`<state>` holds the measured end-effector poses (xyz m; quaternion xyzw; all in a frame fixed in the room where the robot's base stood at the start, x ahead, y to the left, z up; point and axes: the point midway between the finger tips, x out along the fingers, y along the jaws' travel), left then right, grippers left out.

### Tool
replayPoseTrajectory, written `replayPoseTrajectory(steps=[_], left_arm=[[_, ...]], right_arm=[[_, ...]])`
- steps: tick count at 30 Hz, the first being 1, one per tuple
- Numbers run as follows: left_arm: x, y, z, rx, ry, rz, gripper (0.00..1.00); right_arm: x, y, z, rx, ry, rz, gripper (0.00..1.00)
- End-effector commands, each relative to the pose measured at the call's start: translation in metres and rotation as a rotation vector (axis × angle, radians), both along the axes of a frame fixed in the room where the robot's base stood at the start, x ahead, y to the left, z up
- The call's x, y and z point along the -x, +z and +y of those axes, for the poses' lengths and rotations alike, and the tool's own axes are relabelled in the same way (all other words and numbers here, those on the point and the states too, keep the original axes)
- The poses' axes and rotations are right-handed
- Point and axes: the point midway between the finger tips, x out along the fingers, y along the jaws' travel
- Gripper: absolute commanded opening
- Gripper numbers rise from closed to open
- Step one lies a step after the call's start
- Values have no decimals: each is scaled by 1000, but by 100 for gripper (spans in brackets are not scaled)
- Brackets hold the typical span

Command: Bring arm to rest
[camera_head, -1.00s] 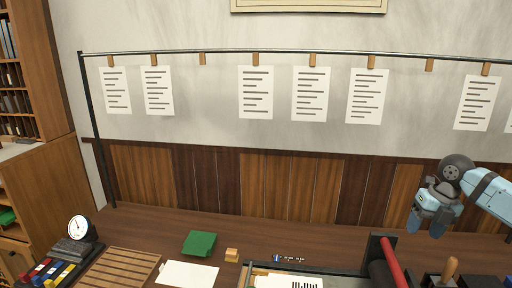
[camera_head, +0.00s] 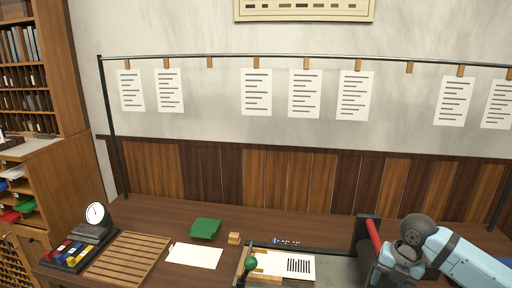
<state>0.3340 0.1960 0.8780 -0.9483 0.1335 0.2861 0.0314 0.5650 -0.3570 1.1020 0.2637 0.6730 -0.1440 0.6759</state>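One of my arms (camera_head: 460,258) comes in from the right, light blue with dark grey joints. It is low over the right end of the table (camera_head: 150,208), in front of the press with the red handle (camera_head: 373,235). Its gripper, near the picture's bottom edge, is partly cut off and its fingertips are not clear. I cannot tell whether it holds anything. My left gripper is not in view.
A printed sheet (camera_head: 299,265) lies on the press bed. A blank sheet (camera_head: 195,256), green block (camera_head: 205,228), small wooden block (camera_head: 234,238), slatted wooden tray (camera_head: 128,258) and dial scale (camera_head: 96,214) stand left. Sheets hang from the rail (camera_head: 290,57) behind.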

Motion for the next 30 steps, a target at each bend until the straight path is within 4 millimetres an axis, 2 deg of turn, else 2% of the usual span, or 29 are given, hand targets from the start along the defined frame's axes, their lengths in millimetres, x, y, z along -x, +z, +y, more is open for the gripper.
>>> replayPoseTrajectory(steps=[1,6,9,13,17,21,30], left_arm=[[-1,1,1,-1,0,-3,69],[0,1,1,-1,2,-1,69],[3,-1,1,-1,1,4,69],[3,-1,1,-1,1,5,69],[3,-1,1,-1,1,4,69],[3,-1,1,-1,1,5,69],[3,-2,1,-1,0,6,69]], right_arm=[[15,-18,21,-16,-56,10,55],[67,-64,82,-80,-391,23,55],[101,-81,108,-134,-636,37,55],[147,-94,130,-208,-993,66,55],[190,-98,135,-273,-1373,99,55],[225,-98,127,-313,-1713,117,55],[286,-91,100,-348,-2261,105,55]])
